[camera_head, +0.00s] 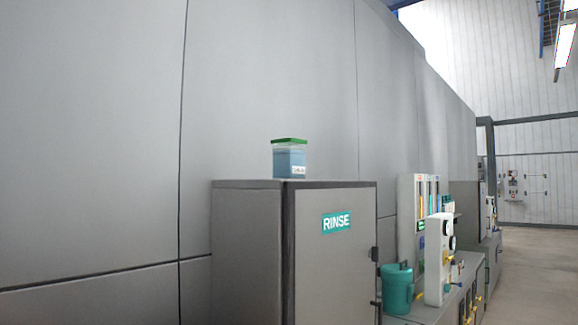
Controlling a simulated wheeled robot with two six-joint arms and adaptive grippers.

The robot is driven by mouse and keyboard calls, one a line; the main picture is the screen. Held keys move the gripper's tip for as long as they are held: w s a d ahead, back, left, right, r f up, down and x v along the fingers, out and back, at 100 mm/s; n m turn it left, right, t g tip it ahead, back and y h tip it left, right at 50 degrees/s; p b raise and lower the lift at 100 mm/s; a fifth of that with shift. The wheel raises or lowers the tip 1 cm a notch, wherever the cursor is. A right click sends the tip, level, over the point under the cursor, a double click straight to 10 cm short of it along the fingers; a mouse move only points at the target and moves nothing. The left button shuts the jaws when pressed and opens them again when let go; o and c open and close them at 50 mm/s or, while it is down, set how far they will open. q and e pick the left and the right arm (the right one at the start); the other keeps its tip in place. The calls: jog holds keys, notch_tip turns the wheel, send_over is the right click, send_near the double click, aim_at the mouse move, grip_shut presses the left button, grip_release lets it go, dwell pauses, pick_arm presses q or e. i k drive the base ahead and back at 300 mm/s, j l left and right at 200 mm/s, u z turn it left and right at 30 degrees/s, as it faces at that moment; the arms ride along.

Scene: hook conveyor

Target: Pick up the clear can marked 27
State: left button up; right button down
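A clear container (290,160) with a green lid and bluish contents stands upright on top of a grey cabinet (250,185), near its front edge. It has a small white label (299,170) whose marking is too small to read, so I cannot tell whether it is the can marked 27. No other clear can shows. Neither of my grippers is in view.
The cabinet carries a green RINSE sign (336,221). Right of it, a teal bucket (397,290) and gauge panels (438,260) stand on a lower bench. A large grey panelled wall (90,140) rises behind. Open floor (535,275) lies at the far right.

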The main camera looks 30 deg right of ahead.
aim_at(288, 155)
jog(key=k, duration=0.2)
jog(key=l+u, duration=0.15)
jog(key=l, duration=0.7)
jog(key=l+u, duration=0.15)
jog(key=l, duration=0.7)
jog(key=k+l+u, duration=0.15)
jog(key=l, duration=0.7)
jog(key=i+l, duration=0.05)
jog(key=i, duration=0.05)
